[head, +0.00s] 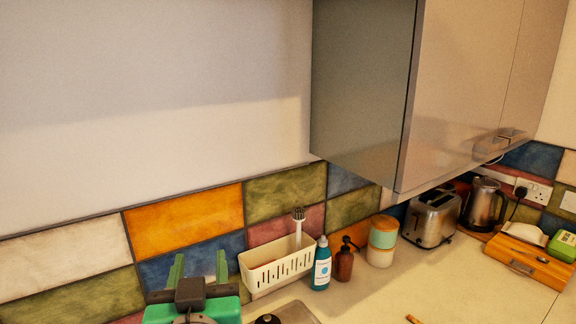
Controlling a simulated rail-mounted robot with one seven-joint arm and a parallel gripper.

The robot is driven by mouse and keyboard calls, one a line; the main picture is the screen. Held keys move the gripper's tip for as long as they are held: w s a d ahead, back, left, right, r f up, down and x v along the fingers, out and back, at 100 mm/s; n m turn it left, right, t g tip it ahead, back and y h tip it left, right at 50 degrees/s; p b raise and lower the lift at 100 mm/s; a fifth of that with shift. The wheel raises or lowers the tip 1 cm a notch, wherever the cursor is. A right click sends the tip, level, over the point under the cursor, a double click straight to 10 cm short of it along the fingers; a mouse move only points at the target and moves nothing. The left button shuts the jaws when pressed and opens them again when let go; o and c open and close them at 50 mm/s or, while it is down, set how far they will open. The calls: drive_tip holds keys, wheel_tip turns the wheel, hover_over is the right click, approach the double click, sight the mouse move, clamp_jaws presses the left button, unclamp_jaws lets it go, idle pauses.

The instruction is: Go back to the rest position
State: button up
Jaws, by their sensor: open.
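My gripper (200,263) shows at the bottom edge of the head view, left of centre. Its two green fingers point up and stand apart, with nothing between them. The dark grey body and green arm parts below are cut off by the picture's edge. Behind the fingers are the blue and green wall tiles. The gripper appears left of a cream slotted basket (278,274), apart from it in the picture.
A teal bottle (321,265), a brown pump bottle (344,262) and stacked canisters (382,240) stand right of the basket. A toaster (432,218), a kettle (484,206) and a wooden box (535,260) are farther right. A wall cupboard (360,100) overhangs. The front worktop (455,285) is mostly clear.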

drive_tip(key=s+d+r+m+t+h, duration=0.3)
drive_tip(key=s+d+r+t+h, duration=0.3)
drive_tip(key=s+d+r, duration=1.1)
drive_tip(key=a+r+y+p, duration=0.2)
drive_tip(key=a+r+p, duration=0.1)
drive_tip(key=r+p, duration=1.7)
drive_tip(key=shift+r+t+p, duration=0.15)
drive_tip(key=shift+t+p, duration=0.25)
drive_tip(key=shift+p, duration=0.6)
drive_tip(key=shift+o, duration=0.9)
drive_tip(key=shift+w+a+f, duration=0.1)
drive_tip(key=shift+f, duration=0.1)
